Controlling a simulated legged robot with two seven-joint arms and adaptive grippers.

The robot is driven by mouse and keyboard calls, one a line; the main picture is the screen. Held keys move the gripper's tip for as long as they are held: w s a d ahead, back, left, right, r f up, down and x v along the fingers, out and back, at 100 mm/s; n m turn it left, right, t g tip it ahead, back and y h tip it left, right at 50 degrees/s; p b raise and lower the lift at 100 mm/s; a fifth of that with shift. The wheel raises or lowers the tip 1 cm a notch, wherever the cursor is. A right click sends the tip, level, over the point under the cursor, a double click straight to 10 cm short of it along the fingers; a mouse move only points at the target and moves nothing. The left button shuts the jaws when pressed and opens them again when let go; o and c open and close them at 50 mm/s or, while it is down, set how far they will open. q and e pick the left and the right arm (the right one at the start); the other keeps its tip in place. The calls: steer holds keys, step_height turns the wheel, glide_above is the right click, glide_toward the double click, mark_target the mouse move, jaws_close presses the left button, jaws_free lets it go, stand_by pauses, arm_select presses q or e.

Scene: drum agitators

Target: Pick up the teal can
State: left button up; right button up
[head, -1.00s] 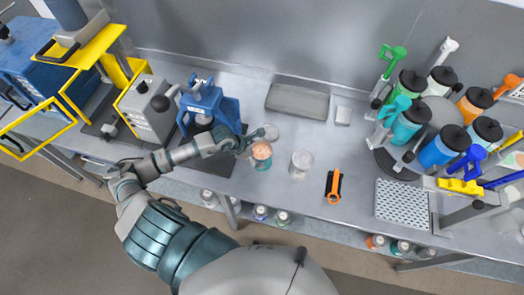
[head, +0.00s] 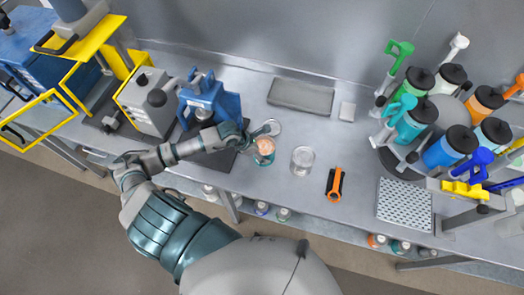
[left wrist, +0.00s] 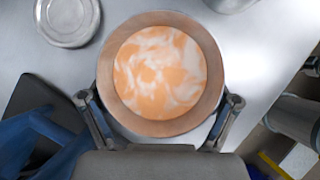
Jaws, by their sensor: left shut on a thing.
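The teal can (head: 265,158) stands on the metal bench in the head view, open at the top. In the left wrist view its round rim (left wrist: 118,92) surrounds swirled orange and white contents (left wrist: 160,72). My left gripper (head: 256,146) reaches it from the left and is shut on it. In the left wrist view one finger of my left gripper (left wrist: 162,110) lies on each side of the can. I cannot tell whether the can's base touches the bench. My right gripper is not in view.
A round lid (head: 272,127) lies just behind the can. A clear or whitish can (head: 302,161) stands to its right. A blue machine (head: 210,100) is close on the left. An orange-handled tool (head: 335,186) lies further right, with bare bench (head: 310,127) behind.

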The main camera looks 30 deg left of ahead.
arm_select(q)
steer(key=shift+w+a+r, duration=0.1)
steer(key=shift+a+r, duration=0.05)
steer(key=shift+r, duration=0.3)
step_height(320, 180, up, 2)
steer(key=shift+b, duration=0.55)
steer(key=shift+s+a+r+b, duration=0.1)
steer(key=shift+s+a+b, duration=0.1)
steer(key=shift+s, duration=0.35)
steer(key=shift+s+a+r+b, duration=0.1)
steer(key=shift+s+a, duration=0.05)
steer(key=shift+s, duration=0.35)
steer(key=s, duration=0.2)
steer(key=s+a, duration=0.1)
steer(key=s+a+b, duration=0.1)
steer(key=s, duration=0.1)
steer(key=shift+s+r, duration=0.25)
steer(key=shift+s, duration=0.05)
steer(key=s+a+p, duration=0.2)
steer(key=s+p, duration=0.5)
steer(key=shift+s+a+r, duration=0.15)
steer(key=shift+a+r, duration=0.1)
steer(key=shift+r, duration=0.2)
steer(key=shift+s, duration=0.15)
